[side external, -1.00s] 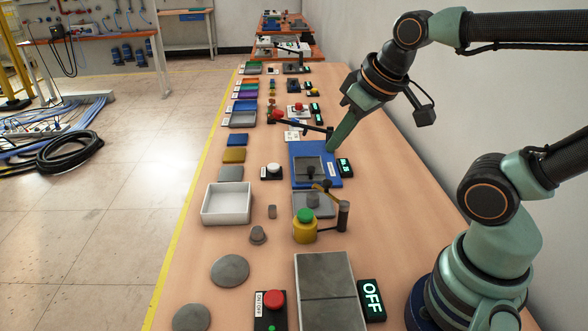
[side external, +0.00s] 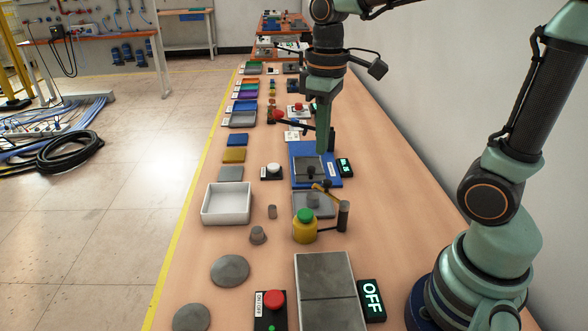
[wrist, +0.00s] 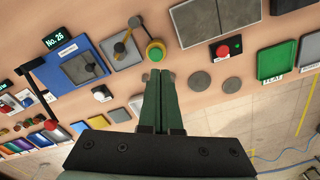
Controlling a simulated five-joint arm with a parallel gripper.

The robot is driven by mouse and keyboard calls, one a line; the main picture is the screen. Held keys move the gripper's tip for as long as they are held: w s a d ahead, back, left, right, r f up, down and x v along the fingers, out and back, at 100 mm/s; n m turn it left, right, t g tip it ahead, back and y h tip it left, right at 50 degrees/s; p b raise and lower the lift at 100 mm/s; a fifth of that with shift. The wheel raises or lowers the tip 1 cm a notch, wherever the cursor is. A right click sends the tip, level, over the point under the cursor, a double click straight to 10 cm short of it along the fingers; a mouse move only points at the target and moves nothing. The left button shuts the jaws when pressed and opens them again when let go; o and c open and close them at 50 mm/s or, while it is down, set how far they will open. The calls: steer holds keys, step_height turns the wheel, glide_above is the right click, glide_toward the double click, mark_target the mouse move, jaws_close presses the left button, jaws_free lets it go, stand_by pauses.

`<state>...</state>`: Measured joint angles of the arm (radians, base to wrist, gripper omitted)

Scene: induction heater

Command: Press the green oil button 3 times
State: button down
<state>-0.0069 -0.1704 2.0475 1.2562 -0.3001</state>
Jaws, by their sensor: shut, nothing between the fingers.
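The green oil button (side external: 305,215) is the round green cap on top of a yellow cylinder (side external: 305,232), standing on the table beside a grey plate. In the wrist view the green button (wrist: 155,54) lies just beyond my fingertips. My gripper (side external: 323,151) points down with its fingers together and empty. In the side view its tips are farther back than the button, over the blue plate area, and apart from the button. My gripper (wrist: 160,73) also shows shut in the wrist view.
A dark post with a swinging arm (side external: 343,215) stands right of the yellow cylinder. A blue plate (side external: 330,180) lies behind it. A white tray (side external: 227,217) and small grey weights stand left. A red button (side external: 273,300) and grey slabs (side external: 325,280) are in front.

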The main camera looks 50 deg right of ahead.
steer(key=w+f+n+g, duration=0.1)
steer(key=g, duration=0.1)
steer(key=n+g, duration=0.4)
steer(key=g, duration=0.1)
glide_above(301, 212)
steer(key=shift+f, duration=2.85)
steer(key=shift+f, duration=4.45)
steer(key=shift+f, duration=0.15)
steer(key=shift+f, duration=0.25)
